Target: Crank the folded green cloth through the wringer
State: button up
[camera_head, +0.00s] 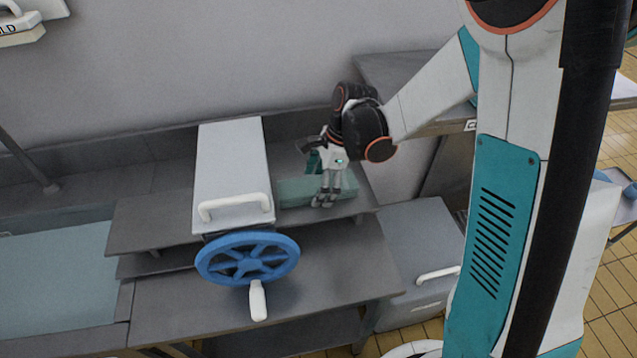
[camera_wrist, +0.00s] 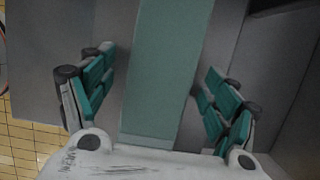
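The folded green cloth (camera_head: 292,192) lies as a flat pale green block on the grey shelf, just right of the wringer's white housing (camera_head: 232,160). A blue spoked wheel (camera_head: 248,258) with a white handle (camera_head: 258,300) pointing down is on the front of the wringer. My gripper (camera_head: 323,200) is over the cloth. In the wrist view, the cloth (camera_wrist: 165,65) runs as a long strip between my gripper's green-padded fingers (camera_wrist: 160,80). The fingers are spread, with a gap on each side of the cloth. The rollers are hidden under the housing.
A grey box with a white handle (camera_head: 437,273) stands below and right of the shelf. A basin with a pale blue-green surface (camera_head: 60,280) is at left. A wall rises behind the bench. The lower bench top (camera_head: 330,275) right of the wheel is clear.

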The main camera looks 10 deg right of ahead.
jog(key=v, duration=1.2)
dwell(0.5)
jog(key=s+d+r+n+t+h+b, duration=0.1)
jog(key=s+d+r+n+t, duration=0.1)
jog(key=s+n, duration=0.6)
jog(key=s+d+r+n+t+h+b, duration=0.1)
jog(key=s+d+r+n+t+h, duration=0.1)
jog(key=s+n+t, duration=0.3)
jog(key=s+d+n, duration=0.1)
jog(key=s+n, duration=0.3)
jog(key=n, duration=0.1)
jog(key=shift+r+b, duration=0.15)
jog(key=shift+b, duration=0.15)
